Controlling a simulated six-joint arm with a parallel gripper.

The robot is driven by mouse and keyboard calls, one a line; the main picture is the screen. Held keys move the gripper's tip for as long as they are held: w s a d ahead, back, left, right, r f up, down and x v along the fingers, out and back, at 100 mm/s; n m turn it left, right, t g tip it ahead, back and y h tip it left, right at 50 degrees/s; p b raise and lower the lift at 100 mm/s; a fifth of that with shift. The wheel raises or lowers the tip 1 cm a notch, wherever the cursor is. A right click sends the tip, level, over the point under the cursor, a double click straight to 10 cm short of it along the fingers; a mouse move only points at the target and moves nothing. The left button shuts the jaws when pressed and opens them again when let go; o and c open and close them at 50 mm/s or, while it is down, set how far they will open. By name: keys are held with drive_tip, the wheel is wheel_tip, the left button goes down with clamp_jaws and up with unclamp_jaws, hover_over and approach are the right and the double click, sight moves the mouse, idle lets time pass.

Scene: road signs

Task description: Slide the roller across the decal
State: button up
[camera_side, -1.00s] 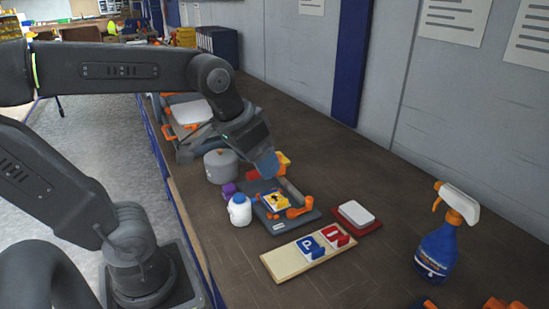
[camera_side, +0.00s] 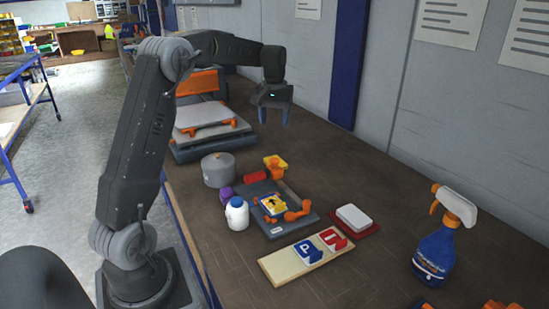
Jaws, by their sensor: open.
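A small yellow sign piece with a black mark (camera_side: 272,204), which looks like the decal, lies on a dark grey plate fixture (camera_side: 291,228). A red cylinder (camera_side: 254,177), perhaps the roller, lies at the back edge of the fixture. A yellow and orange piece (camera_side: 276,164) is just behind it; I cannot tell whether the two are joined. My gripper (camera_side: 275,117) points down with its blue fingers apart. It is open and empty, high above the bench and behind the fixture.
A grey round pot (camera_side: 218,169), a purple item (camera_side: 226,194) and a white bottle (camera_side: 237,214) stand left of the fixture. A board with blue and red signs (camera_side: 284,266), a white pad on a red base (camera_side: 352,217) and a spray bottle (camera_side: 437,243) are in front and right.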

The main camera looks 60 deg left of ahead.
sight(275, 159)
wheel_tip(275, 159, down, 13)
drive_tip(key=shift+f, duration=0.1)
idle(0.3)
drive_tip(key=shift+c, duration=0.3)
clamp_jaws()
